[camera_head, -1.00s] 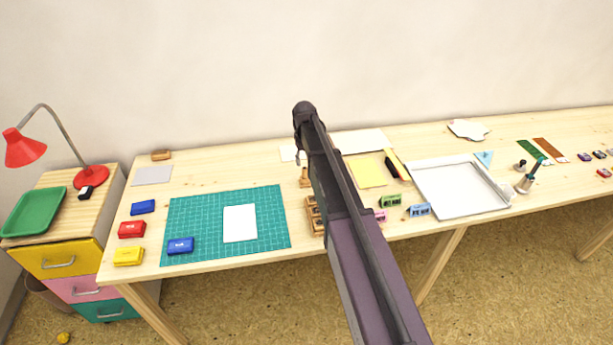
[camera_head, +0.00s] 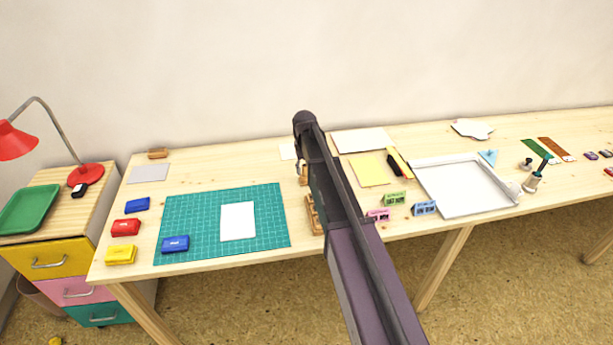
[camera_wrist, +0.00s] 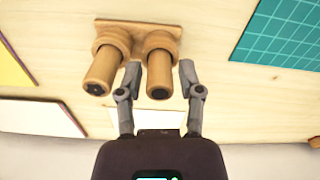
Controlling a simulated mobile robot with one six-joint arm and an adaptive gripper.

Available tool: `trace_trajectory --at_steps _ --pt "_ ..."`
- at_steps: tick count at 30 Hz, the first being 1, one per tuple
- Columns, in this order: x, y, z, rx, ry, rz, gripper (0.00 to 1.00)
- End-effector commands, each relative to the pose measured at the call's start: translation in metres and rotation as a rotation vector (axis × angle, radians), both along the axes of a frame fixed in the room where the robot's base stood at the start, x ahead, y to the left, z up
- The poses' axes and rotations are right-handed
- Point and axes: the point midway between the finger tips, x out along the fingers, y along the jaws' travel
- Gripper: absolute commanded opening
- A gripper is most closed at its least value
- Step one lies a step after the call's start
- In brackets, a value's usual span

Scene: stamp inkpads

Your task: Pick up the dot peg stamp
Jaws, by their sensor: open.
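In the wrist view, two wooden peg stamps stand in a wooden holder (camera_wrist: 165,30). Each peg end has a small dark mark, too small to read, so I cannot tell which is the dot peg stamp. My gripper (camera_wrist: 160,72) is open, its fingers on either side of the right peg (camera_wrist: 159,68). The left finger lies in the gap between this peg and the left peg (camera_wrist: 103,68). I cannot tell whether the fingers touch wood. In the head view, the holder (camera_head: 313,215) is partly hidden behind my arm, and my gripper is not clearly visible.
A green cutting mat (camera_head: 185,215) with a white card (camera_head: 238,222) lies left of the holder. Pink (camera_head: 379,214), green (camera_head: 396,198) and blue (camera_head: 424,208) small blocks stand right of my arm. A white tray (camera_head: 460,185) lies farther right.

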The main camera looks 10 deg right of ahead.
Motion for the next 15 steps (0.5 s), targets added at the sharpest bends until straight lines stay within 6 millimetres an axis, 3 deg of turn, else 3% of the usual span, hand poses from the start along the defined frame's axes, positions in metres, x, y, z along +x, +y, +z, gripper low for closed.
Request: trace_trajectory --at_steps 15 --pt "0.0000 -0.0006 0.0003 0.000 0.000 -0.001 0.48"
